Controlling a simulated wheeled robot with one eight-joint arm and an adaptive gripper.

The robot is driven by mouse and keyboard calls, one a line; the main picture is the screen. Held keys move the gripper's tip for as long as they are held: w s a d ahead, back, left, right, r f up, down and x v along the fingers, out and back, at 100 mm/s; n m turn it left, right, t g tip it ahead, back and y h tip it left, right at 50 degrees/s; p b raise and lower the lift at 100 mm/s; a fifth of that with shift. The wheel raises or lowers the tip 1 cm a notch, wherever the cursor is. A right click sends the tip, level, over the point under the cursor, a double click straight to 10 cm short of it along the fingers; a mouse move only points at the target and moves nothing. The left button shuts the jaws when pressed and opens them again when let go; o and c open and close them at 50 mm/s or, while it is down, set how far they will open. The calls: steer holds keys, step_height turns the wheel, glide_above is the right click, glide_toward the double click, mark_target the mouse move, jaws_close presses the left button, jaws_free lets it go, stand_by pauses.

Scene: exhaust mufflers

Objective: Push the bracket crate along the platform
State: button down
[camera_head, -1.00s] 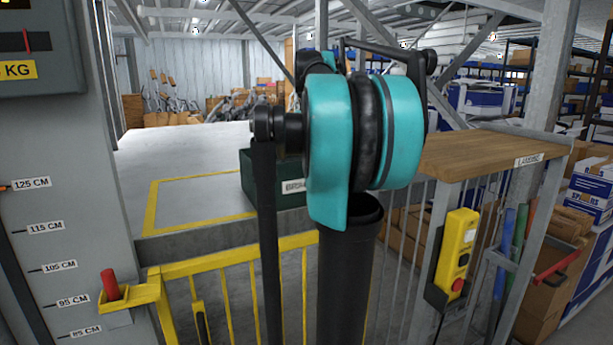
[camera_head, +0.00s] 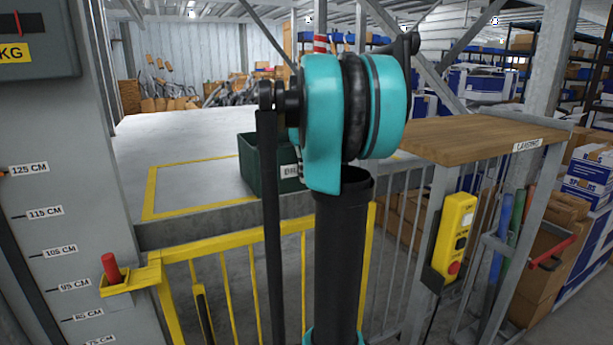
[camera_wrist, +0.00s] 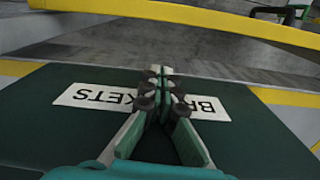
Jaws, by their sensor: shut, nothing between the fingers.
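The bracket crate (camera_head: 262,165) is a dark green box on the grey platform (camera_head: 185,140). In the head view its right part is hidden behind my arm. In the wrist view its green face (camera_wrist: 60,135) fills the lower middle, with a white BRACKETS label (camera_wrist: 95,97) that appears upside down. My gripper (camera_wrist: 162,76) is shut and empty, with its fingertips in front of the middle of that label. I cannot tell whether they touch the crate. In the head view my gripper is hidden behind my arm.
A yellow outline (camera_head: 148,190) marks the platform around the crate's area. A yellow railing (camera_head: 230,235) runs along the near side. A wooden landing shelf (camera_head: 465,138) is to the right, with a yellow control box (camera_head: 456,235) below it. A scale-marked column (camera_head: 50,200) stands at left.

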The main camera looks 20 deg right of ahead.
steer(key=w, duration=1.2)
steer(key=shift+w+d, duration=0.1)
steer(key=shift+d, duration=0.2)
